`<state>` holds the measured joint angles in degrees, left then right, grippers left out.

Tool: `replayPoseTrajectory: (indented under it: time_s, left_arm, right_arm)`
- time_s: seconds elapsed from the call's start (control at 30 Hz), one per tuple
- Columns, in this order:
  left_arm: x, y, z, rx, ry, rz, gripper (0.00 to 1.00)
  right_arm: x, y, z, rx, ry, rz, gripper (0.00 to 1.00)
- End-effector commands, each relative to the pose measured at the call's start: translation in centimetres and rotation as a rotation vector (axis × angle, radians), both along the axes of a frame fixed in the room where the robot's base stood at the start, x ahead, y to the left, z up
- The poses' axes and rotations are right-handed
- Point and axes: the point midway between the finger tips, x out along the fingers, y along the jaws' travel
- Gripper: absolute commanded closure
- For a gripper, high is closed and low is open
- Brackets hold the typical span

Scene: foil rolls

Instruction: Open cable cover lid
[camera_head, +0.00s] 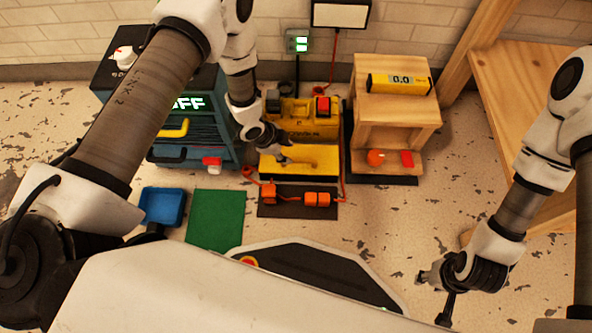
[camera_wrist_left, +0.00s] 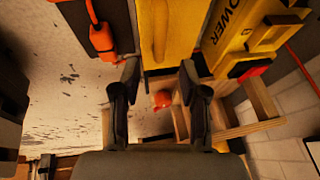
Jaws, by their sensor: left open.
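The yellow cable cover lid (camera_head: 318,160) lies closed and flat on the floor, in front of the yellow power box (camera_head: 310,117). My left gripper (camera_head: 284,153) is over the lid's left part in the head view. In the left wrist view its two fingers (camera_wrist_left: 158,85) are spread and empty, with the yellow lid (camera_wrist_left: 168,25) just beyond the fingertips. I cannot tell whether a fingertip touches the lid. My right gripper (camera_head: 434,294) is far off at the lower right, with its fingers apart and nothing between them.
An orange cable with connectors (camera_head: 316,198) lies on a dark mat in front of the lid. A blue-grey cabinet (camera_head: 190,130) stands left and a wooden stand (camera_head: 395,110) right. A blue tray (camera_head: 163,206) and green mat (camera_head: 216,218) lie front left.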

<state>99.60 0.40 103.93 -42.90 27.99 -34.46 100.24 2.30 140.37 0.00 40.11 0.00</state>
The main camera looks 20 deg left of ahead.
Motion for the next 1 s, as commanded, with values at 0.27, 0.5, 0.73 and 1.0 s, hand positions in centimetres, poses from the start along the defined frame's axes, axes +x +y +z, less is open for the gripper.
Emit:
replayPoseTrajectory:
  time_s: [0.27,0.5,0.73,1.0]
  left_arm:
    - [1.2,-1.4,-4.5,0.002,-0.003,-0.007,0.57]
    - [2.1,-2.4,-6.9,0.001,-0.001,-0.004,0.57]
    - [2.2,-2.5,-6.9,0.001,-0.001,-0.003,0.57]
    - [2.2,-2.5,-6.9,0.001,-0.001,-0.002,1.0]
  right_arm:
    - [0.1,0.0,-2.9,0.0,-0.003,-0.003,0.6]
    - [0.2,-0.1,-4.3,-0.001,-0.006,-0.008,0.6]
    - [0.2,-0.1,-4.2,-0.001,-0.006,-0.008,0.6]
    - [0.2,-0.1,-4.2,-0.001,-0.006,-0.008,0.6]
